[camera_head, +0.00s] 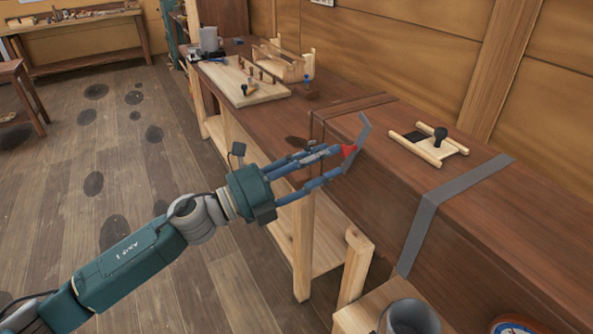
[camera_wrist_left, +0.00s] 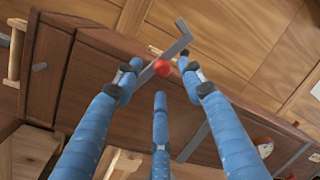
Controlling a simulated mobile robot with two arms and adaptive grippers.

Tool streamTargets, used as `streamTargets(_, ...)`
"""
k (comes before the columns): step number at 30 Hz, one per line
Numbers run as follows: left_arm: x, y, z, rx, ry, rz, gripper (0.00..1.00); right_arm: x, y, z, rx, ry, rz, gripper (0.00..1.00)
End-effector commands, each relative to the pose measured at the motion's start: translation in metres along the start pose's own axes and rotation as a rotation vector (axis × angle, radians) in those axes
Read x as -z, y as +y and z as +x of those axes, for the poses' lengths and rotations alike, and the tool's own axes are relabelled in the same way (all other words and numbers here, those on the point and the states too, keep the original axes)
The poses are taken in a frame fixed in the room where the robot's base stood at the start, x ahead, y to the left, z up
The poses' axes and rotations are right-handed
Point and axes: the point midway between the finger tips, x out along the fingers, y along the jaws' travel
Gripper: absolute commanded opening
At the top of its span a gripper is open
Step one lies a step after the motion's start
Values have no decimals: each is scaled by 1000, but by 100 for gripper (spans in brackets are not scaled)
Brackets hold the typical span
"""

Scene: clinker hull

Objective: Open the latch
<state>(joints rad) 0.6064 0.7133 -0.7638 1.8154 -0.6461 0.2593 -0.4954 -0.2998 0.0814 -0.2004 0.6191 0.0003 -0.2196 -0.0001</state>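A grey bent metal bar (camera_head: 363,134) with a red ball knob (camera_head: 348,151) is at the front edge of the brown wooden chest; it looks like the latch. My left gripper (camera_head: 341,162) is at the knob, its fingers spread. In the left wrist view the red knob (camera_wrist_left: 162,68) shows between the upper fingertips, with the grey bar (camera_wrist_left: 177,43) passing behind; I cannot tell whether the fingers touch it. The left gripper (camera_wrist_left: 158,80) is not closed around anything. My right gripper is not in view.
A light wood frame with a black knob (camera_head: 439,136) lies on the chest top. A grey strap (camera_head: 465,180) crosses the chest to the right. A pegged board (camera_head: 243,80) lies on the bench farther back. A grey pot (camera_head: 408,318) stands at the front.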

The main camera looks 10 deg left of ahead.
Motion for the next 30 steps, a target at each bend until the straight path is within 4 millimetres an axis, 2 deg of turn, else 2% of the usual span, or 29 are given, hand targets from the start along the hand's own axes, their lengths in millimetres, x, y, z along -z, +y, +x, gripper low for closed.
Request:
streamTargets(1, 1, 2, -13, -5, 1, -2, 40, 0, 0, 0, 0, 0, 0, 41)
streamTargets(6, 2, 2, -49, -4, 1, -3, 40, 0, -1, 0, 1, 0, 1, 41)
streamTargets(12, 1, 1, -76, -2, 1, -2, 40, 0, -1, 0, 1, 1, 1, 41)
streamTargets(18, 0, 0, -86, -1, 1, 1, 40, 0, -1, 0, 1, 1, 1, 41)
streamTargets(30, 0, 1, -86, -1, 0, -1, 40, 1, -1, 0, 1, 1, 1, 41)
